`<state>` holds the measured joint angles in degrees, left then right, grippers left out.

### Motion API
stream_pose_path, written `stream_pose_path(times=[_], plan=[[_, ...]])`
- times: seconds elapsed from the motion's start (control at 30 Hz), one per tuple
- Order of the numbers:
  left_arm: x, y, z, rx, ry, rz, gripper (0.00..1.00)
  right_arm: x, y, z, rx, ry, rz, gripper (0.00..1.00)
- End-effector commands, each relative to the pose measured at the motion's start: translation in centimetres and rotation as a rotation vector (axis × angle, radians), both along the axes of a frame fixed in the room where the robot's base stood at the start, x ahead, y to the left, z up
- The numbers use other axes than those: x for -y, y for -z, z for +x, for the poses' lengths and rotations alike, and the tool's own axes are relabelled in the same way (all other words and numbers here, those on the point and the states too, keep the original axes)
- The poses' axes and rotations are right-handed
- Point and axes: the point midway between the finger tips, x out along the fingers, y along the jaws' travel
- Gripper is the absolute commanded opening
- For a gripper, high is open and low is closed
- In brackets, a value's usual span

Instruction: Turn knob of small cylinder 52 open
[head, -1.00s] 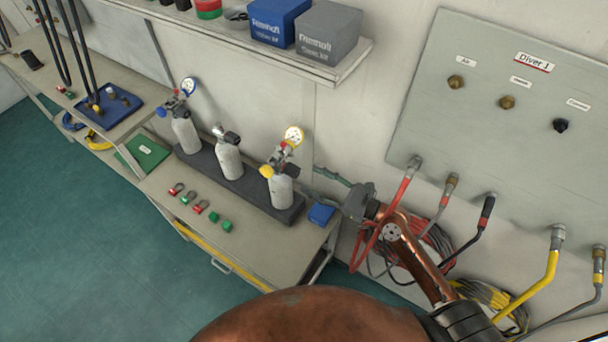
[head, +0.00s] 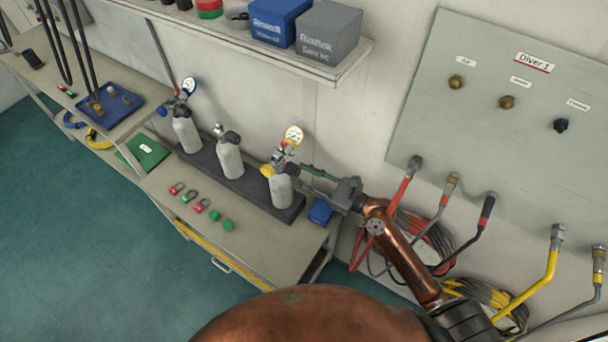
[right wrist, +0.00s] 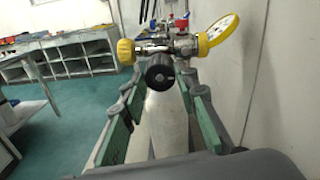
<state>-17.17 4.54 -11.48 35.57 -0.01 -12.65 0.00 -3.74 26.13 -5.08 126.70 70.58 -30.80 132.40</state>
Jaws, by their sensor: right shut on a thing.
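The right-hand small cylinder (head: 281,191) stands upright on the bench with a yellow gauge (head: 293,135) on its valve. In the right wrist view its pale body (right wrist: 167,122) is in the middle, with a round black knob (right wrist: 160,73) facing me and a yellow fitting to the left. The number 52 cannot be read. My right gripper (head: 304,176) reaches in from the right at the knob. In the wrist view its green-padded fingers (right wrist: 160,80) lie on both sides of it; their contact is hard to see. My left gripper is not in view.
Two more small cylinders (head: 186,134) (head: 229,160) stand to the left in the same dark rack (head: 254,193). A blue box (head: 320,212) sits close under my right gripper. The wall and the Diver 1 panel (head: 480,130) are close behind and right of my arm.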

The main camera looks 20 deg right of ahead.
Motion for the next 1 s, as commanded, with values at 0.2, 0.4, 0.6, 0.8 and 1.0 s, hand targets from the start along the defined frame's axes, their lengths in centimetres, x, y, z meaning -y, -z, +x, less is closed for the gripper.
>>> stream_pose_path(times=[0.2,0.4,0.6,0.8,1.0], plan=[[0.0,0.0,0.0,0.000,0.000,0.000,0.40,0.0,0.0,0.0,0.001,0.001,-0.001,0.06],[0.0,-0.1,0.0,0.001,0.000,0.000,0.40,0.0,0.0,0.0,0.005,0.001,-0.005,0.03],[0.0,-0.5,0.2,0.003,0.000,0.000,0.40,0.1,-0.2,0.0,0.040,0.001,-0.051,0.03],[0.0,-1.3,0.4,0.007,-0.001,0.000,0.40,0.0,-0.3,0.0,0.119,0.001,-0.153,0.03],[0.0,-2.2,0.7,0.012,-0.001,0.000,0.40,0.0,-0.3,0.0,0.231,0.000,-0.297,0.03]])
